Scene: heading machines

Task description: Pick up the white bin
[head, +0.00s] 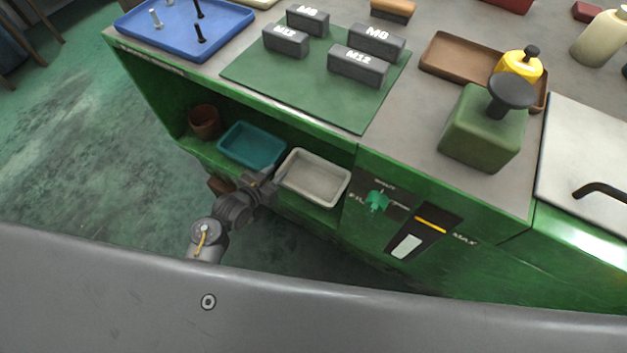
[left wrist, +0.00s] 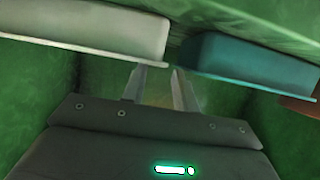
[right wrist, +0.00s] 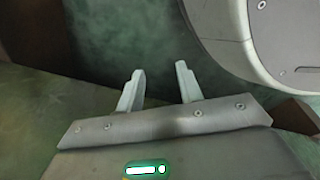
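The white bin (head: 316,178) sits in the open shelf of the green workbench, beside a teal bin (head: 252,146). My left gripper (head: 272,180) is at the white bin's left front corner, near the gap between the two bins. In the left wrist view, the white bin (left wrist: 90,28) is upper left and the teal bin (left wrist: 245,66) upper right. My left gripper's fingers (left wrist: 158,68) are apart, with the white bin's end edge between their tips. Whether they touch it is unclear. My right gripper (right wrist: 157,70) is open and empty, away from the bins.
A brown pot (head: 205,122) stands at the shelf's left end. The bench top holds a blue tray (head: 180,48), a green mat (head: 310,82) with labelled dark blocks, and a green block with a black knob (head: 484,125). A dial (head: 377,200) is right of the shelf opening.

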